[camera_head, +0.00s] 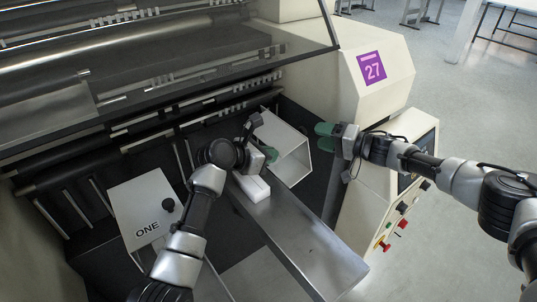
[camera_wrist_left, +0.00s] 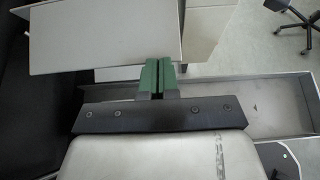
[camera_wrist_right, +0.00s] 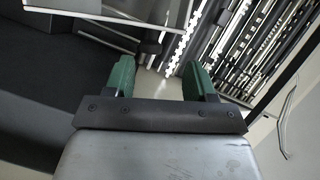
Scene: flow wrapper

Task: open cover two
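A white, box-like cover (camera_head: 292,150) stands tilted up at the middle of the machine, and I take it for cover two; no label on it shows. In the left wrist view a pale panel (camera_wrist_left: 110,35) lies just beyond the fingertips. My left gripper (camera_head: 270,154) is at the left side of this cover. Its green fingers (camera_wrist_left: 160,77) are together with a thin dark slit between them, and nothing is seen held. They touch or nearly touch the panel's edge. My right gripper (camera_head: 322,137) is open and empty, apart from the cover on its right.
The cover marked ONE (camera_head: 145,215) lies at the left with a black knob (camera_head: 168,205). A metal chute (camera_head: 305,245) with a white block (camera_head: 254,188) runs to the front. A clear hood (camera_head: 190,60) hangs behind. A control panel with buttons (camera_head: 385,245) is at the right.

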